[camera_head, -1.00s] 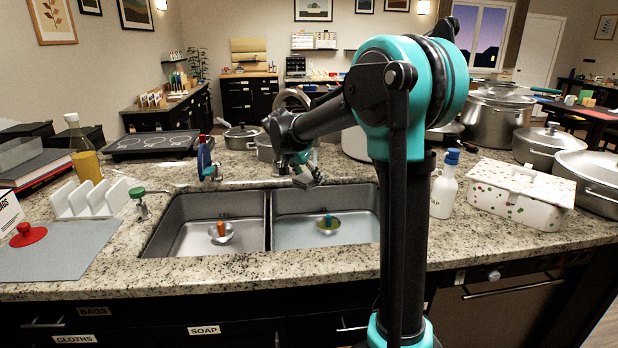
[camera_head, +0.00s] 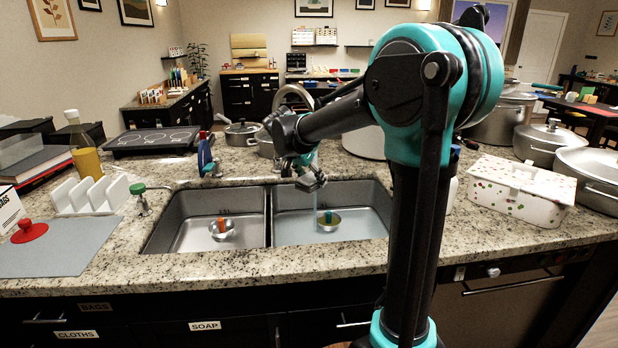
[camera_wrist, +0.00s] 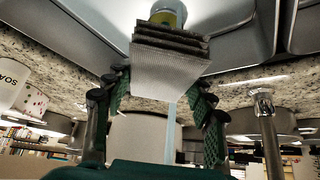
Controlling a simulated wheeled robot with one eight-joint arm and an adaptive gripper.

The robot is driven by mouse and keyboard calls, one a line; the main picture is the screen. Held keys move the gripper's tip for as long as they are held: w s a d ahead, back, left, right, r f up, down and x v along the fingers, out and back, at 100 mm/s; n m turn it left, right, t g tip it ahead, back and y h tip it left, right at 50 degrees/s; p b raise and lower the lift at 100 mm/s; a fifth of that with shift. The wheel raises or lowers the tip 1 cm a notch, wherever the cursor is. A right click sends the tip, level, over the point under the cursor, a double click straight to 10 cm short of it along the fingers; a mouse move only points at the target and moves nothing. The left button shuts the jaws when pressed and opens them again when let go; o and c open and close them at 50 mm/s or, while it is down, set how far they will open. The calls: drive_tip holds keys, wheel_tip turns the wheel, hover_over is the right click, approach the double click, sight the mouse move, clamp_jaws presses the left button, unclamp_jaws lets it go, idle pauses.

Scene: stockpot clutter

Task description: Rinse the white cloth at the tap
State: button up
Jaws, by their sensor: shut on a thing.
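The white cloth (camera_wrist: 165,72) is a folded, pale grey-white stack in the wrist view. My gripper (camera_wrist: 155,92) is shut on it, with a dark green finger on each side. In the head view my gripper (camera_head: 308,178) is small, over the back of the right basin (camera_head: 350,230); the cloth is hard to make out there. The arched metal tap (camera_head: 292,97) is partly hidden behind my arm. A thin pale blue stream (camera_head: 314,203) falls beside my gripper into the right basin. A pale blue strip (camera_wrist: 171,130) also shows below the cloth in the wrist view.
The left basin (camera_head: 190,238) and right basin each hold a small round strainer with a coloured top. A white rack (camera_head: 92,197), oil bottle (camera_head: 82,150) and grey mat (camera_head: 62,248) stand left. A spotted box (camera_head: 520,195) and pots (camera_head: 545,143) crowd the right.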

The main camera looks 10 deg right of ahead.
sight(314, 182)
drive_tip(key=shift+s+d, duration=0.1)
drive_tip(key=shift+s, duration=1.85)
drive_tip(key=s+r, duration=0.4)
drive_tip(key=s, duration=0.1)
drive_tip(key=shift+d, duration=0.2)
idle(0.6)
